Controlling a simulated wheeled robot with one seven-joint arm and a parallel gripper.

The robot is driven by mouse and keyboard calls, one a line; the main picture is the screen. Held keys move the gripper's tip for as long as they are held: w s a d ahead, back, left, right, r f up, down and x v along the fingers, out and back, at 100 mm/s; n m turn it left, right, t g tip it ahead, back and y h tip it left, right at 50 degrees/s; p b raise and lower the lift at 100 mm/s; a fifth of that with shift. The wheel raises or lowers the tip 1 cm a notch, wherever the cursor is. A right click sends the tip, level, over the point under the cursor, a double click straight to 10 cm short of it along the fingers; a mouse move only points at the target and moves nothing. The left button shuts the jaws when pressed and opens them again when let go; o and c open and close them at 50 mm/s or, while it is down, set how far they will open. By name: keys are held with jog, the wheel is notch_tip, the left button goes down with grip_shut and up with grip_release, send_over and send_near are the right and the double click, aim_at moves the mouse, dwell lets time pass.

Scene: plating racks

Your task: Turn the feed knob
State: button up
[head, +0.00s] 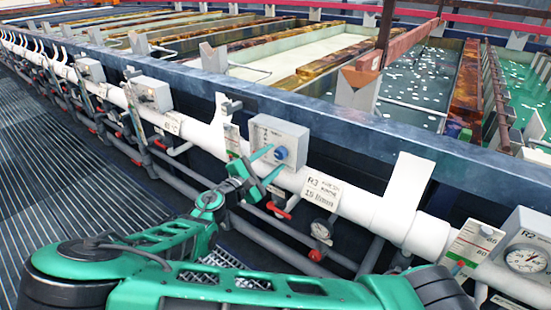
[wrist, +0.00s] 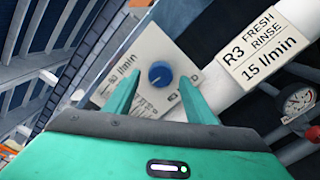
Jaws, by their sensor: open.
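The feed knob is a small blue round knob (head: 281,153) on the front of a grey-white control box (head: 292,131) mounted at the white pipe. In the wrist view the blue knob (wrist: 160,74) shows on the box's pale labelled face (wrist: 205,68), with a small mark on its top. My gripper (head: 268,164) is open in front of the box. In the wrist view its two green fingers (wrist: 154,98) stand apart, one on each side of the knob's lower part of the picture. The knob lies a little beyond the fingertips. I cannot tell any contact.
A sign reading R3 fresh rinse 15 l/min (wrist: 265,45) hangs on the white pipe (head: 345,203) right of the box. A gauge (head: 321,229) and red-handled valves (head: 279,210) sit below. Tanks lie behind the dark rim (head: 400,142). Grated floor (head: 50,160) is free at left.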

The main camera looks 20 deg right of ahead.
jog(key=shift+x, duration=0.9)
